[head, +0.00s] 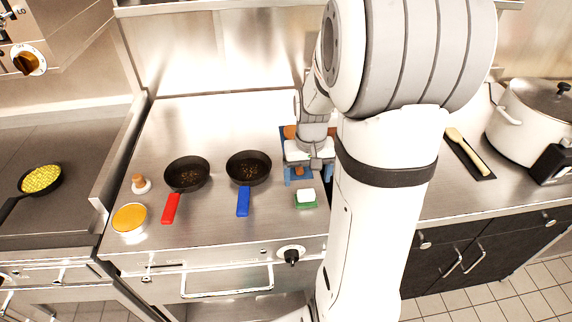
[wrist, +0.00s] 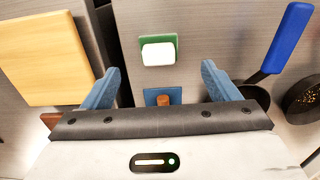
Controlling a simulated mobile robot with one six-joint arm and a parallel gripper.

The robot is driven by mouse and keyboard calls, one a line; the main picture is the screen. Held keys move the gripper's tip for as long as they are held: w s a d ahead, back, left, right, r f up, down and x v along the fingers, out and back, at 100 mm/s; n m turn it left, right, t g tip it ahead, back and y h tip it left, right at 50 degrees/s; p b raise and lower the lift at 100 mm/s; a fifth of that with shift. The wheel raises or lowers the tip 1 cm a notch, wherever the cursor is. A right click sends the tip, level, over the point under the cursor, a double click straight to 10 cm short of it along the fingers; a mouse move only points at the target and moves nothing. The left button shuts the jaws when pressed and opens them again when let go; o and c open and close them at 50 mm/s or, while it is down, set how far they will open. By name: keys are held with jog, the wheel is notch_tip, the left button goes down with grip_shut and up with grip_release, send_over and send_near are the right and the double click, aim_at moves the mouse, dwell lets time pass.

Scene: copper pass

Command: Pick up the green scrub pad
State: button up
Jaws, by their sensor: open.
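The green scrub pad (head: 306,206) lies on the steel counter near its front edge, with a white block on top. In the wrist view the green pad (wrist: 144,46) shows as a green square around the white block (wrist: 158,54), ahead of and between my fingertips. My gripper (head: 303,177) is open, pointing down just behind the pad in the head view. Its blue fingers are spread wide in the wrist view (wrist: 161,69), with nothing held. A small blue square (wrist: 151,96) with a brown piece on it lies between the fingers.
Two dark pans, one with a blue handle (head: 243,202) and one with a red handle (head: 171,208), stand left of the pad. A yellow-topped container (head: 130,218) is farther left. A wooden board (wrist: 40,62) is left of my gripper in the wrist view. Bare counter surrounds the pad.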

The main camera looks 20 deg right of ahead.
aim_at(306, 191)
jog(key=shift+w+d+f, duration=0.15)
jog(key=shift+d+f, duration=0.2)
jog(key=shift+f, duration=0.3)
jog(key=shift+w+a+f+p, duration=0.15)
jog(key=shift+f+p, duration=0.2)
jog(key=shift+f, duration=1.4)
jog(key=shift+w+d+f+p, duration=0.1)
jog(key=shift+f+p, duration=0.25)
jog(key=shift+f, duration=1.4)
jog(key=shift+c, duration=0.3)
jog(key=c, duration=1)
jog(key=shift+r, duration=0.15)
notch_tip(306, 191, up, 10)
jog(key=shift+f+b, duration=0.1)
jog(key=shift+b, duration=0.45)
